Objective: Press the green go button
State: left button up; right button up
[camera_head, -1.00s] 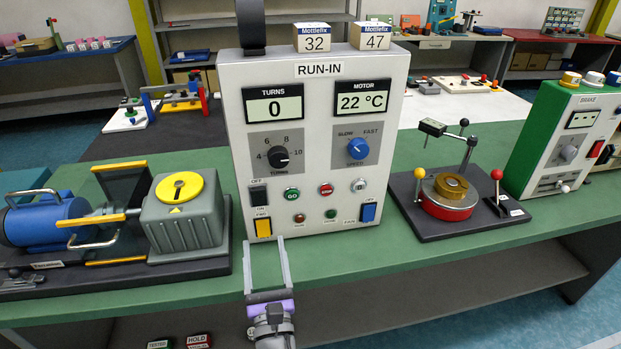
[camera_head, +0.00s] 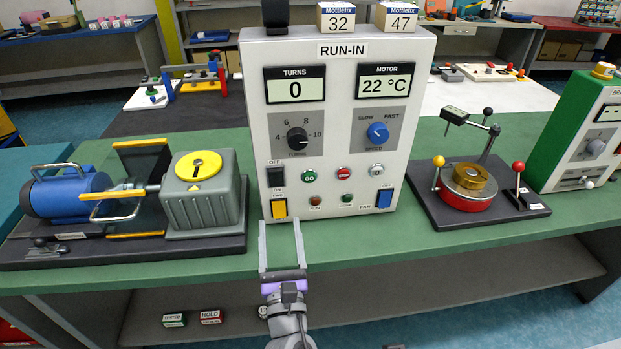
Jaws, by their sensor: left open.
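The green go button (camera_head: 309,177) is on the lower left of the front of the white RUN-IN panel (camera_head: 345,48). It is round and labelled GO, left of a red stop button (camera_head: 344,173). My left gripper (camera_head: 280,224) is open and empty, its two long fingers pointing up at the panel's lower edge. The fingertips show below the go button and a little left of it, near the yellow switch (camera_head: 279,208); I cannot tell how far they are from the panel. Nothing hides the go button. My right gripper is not in view.
A motor and gearbox rig (camera_head: 203,187) stands on the green bench (camera_head: 330,259) left of the panel. A black-based fixture with a red and brass ring (camera_head: 468,187) stands to the right. Knobs, displays and a blue switch (camera_head: 384,198) are also on the panel.

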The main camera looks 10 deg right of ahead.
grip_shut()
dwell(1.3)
